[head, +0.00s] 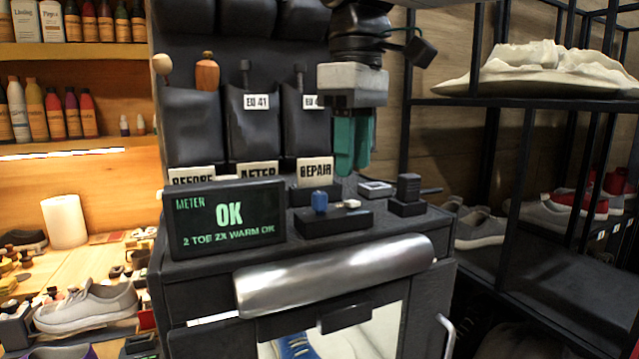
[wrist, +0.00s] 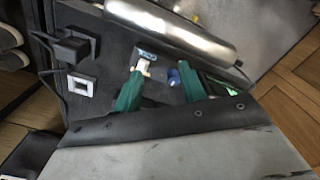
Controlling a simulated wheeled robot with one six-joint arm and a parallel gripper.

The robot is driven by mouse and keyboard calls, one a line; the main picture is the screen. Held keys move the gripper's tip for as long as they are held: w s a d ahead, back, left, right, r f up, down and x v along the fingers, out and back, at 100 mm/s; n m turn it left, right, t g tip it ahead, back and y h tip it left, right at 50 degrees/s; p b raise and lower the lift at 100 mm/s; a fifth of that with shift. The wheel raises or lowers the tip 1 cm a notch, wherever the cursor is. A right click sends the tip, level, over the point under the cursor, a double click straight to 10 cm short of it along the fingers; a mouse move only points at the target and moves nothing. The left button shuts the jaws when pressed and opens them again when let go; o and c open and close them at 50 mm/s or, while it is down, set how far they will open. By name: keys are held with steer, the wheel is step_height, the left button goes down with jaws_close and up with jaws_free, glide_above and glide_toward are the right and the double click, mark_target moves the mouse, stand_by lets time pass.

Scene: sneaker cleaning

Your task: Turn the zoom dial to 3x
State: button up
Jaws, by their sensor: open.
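A low black block (head: 335,219) on the cabinet top carries a blue knob (head: 320,202) and a small pale lever-like piece (head: 351,203). No 3x marking is readable, and I cannot tell for sure which piece is the zoom dial. A dark meter screen (head: 228,216) reads "OK" and "2 TOE 2X WARM OK". My gripper (head: 352,168) points down above and behind the block, its teal fingers open and empty. In the wrist view the blue knob (wrist: 174,77) appears between the fingers (wrist: 160,72), nearer the right one; the pale piece (wrist: 144,67) appears at the left fingertip.
A black box with a stub (head: 408,190) and a small white-framed piece (head: 375,188) stand right of the block. Signs marked BEFORE, AFTER and REPAIR (head: 314,171) stand behind. A rounded metal cover (head: 335,275) runs along the front. A black shelf rack (head: 515,103) stands right.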

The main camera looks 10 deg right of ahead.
mark_target(320, 193)
steer(key=shift+n, duration=0.8)
steer(key=a, duration=0.1)
steer(key=w+a+r, duration=0.1)
steer(key=a+r, duration=0.1)
steer(key=shift+w+a+r, duration=0.25)
steer(key=shift+w+a, duration=0.05)
steer(key=shift+a, duration=0.35)
step_height(320, 193, down, 7)
steer(key=shift+f, duration=0.2)
jaws_close()
